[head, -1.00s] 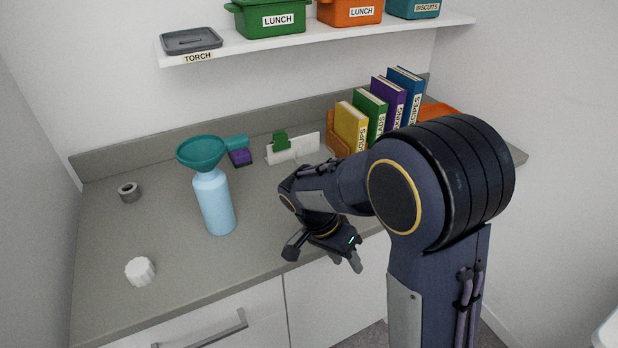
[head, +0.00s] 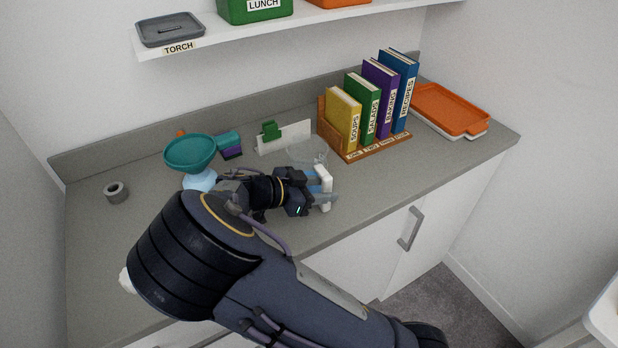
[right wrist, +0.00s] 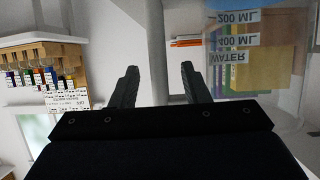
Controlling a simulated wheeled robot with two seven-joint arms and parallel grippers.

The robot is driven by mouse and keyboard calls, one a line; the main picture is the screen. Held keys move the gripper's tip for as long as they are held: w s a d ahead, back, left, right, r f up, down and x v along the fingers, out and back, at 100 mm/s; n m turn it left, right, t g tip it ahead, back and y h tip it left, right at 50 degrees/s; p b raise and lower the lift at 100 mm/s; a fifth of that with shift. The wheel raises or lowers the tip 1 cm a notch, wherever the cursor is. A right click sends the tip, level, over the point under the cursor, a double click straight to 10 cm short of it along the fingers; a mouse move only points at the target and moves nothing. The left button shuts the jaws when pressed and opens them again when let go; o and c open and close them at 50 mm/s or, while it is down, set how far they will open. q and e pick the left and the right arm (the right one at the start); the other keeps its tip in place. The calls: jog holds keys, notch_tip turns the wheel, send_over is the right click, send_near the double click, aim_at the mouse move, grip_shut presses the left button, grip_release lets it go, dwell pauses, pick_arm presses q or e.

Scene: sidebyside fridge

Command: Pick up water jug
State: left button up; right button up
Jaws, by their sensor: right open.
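The water jug (head: 306,149) is clear and stands on the grey counter in front of the book rack. In the head view its rim shows above my right gripper, and my wrist hides part of its body. My right gripper (head: 308,190) is low over the counter, beside the jug. In the right wrist view the jug (right wrist: 262,75) appears upside down at the right, with WATER, 400 ML and 200 ML labels. There my right fingers (right wrist: 160,75) are open with nothing between them, and the jug is to their right. My left gripper is not in view.
A light blue bottle (head: 200,181) with a teal funnel (head: 190,152) stands left of my right wrist. A book rack (head: 378,150) and orange tray (head: 450,108) are behind and right. A grey ring (head: 116,192) lies left. The front right counter is clear.

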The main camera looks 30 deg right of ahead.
jog(key=shift+x, duration=0.9)
jog(key=shift+c, duration=0.3)
grip_shut()
jog(key=shift+r, duration=0.2)
